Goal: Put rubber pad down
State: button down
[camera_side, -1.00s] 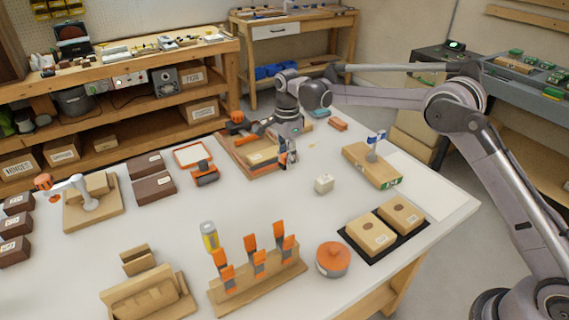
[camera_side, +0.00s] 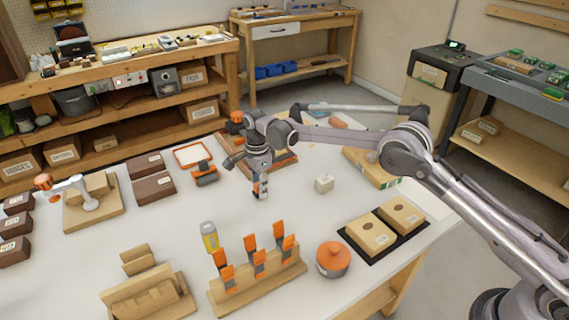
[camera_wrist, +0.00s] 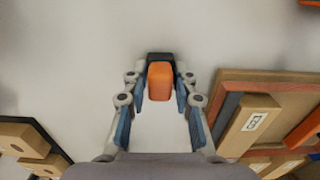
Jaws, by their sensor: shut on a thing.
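My gripper (camera_side: 261,190) points down just over the white bench top, to the left of the small white cube (camera_side: 324,183). In the wrist view my gripper (camera_wrist: 160,85) is shut on a small orange block with a dark end (camera_wrist: 160,80), which seems to be the rubber pad. It sits between the two blue-grey fingers, with pale bench surface beyond it. In the side view the held piece is mostly hidden by the fingers. I cannot tell whether it touches the bench.
A wooden tray with boxes (camera_wrist: 285,82) lies to the right in the wrist view. In the side view an orange-handled tool (camera_side: 206,174) lies left of my gripper, a rack of orange clamps (camera_side: 258,277) and a lidded pot (camera_side: 333,259) stand in front.

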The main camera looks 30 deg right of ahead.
jog(key=shift+f, duration=0.15)
jog(key=c, duration=1.1)
grip_release()
jog(key=shift+o, duration=0.2)
